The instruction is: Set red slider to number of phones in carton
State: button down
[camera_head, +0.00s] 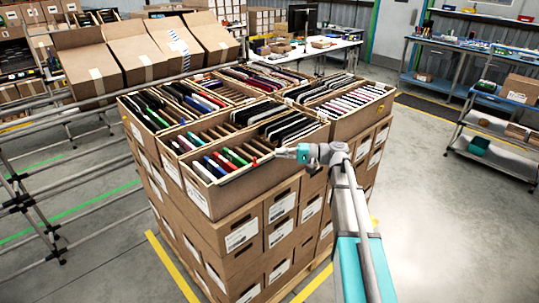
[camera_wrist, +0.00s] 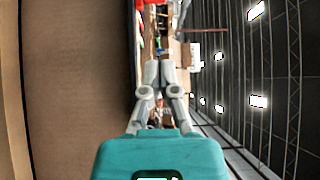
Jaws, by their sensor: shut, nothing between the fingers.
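The front open carton (camera_head: 232,198) sits on top of the stack, with upright phones in its divider slots. Its front row holds several coloured phones (camera_head: 212,166), and black ones stand toward its right. A small red piece (camera_head: 255,162) shows near its right front edge; I cannot tell whether it is the red slider. My gripper (camera_head: 278,152) is shut and empty, beside the right edge of this carton. In the wrist view, the gripper's fingers (camera_wrist: 159,73) are together, with a brown carton wall (camera_wrist: 80,90) filling the left.
More open cartons of phones (camera_head: 340,95) stand behind on the same stack. Tilted cartons (camera_head: 135,55) rest on a tube rack to the left. A blue workbench (camera_head: 470,48) and a shelf cart (camera_head: 495,140) stand right. The floor (camera_head: 440,210) at right is clear.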

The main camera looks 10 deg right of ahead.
jog(key=s+d, duration=0.1)
jog(key=d, duration=0.6)
jog(key=shift+s, duration=0.1)
jog(key=s+a+f+g+h, duration=0.1)
jog(key=s+a+f+h, duration=0.35)
jog(key=f, duration=0.25)
jog(key=s+a+f+g+h, duration=0.1)
jog(key=s+a+f+h, duration=0.25)
jog(key=s+f, duration=0.25)
jog(key=s+d+f+n+h, duration=0.1)
jog(key=s+d+f+h, duration=0.1)
jog(key=s+h, duration=0.3)
jog(key=s+d+f+h, duration=0.3)
jog(key=s+h, duration=0.1)
jog(key=s, duration=0.1)
jog(key=shift+s+d+f+n+g+h, duration=0.15)
jog(key=shift+s+f+n+g+h, duration=0.15)
jog(key=shift+s+n+g+h, duration=0.1)
jog(key=shift+s, duration=0.1)
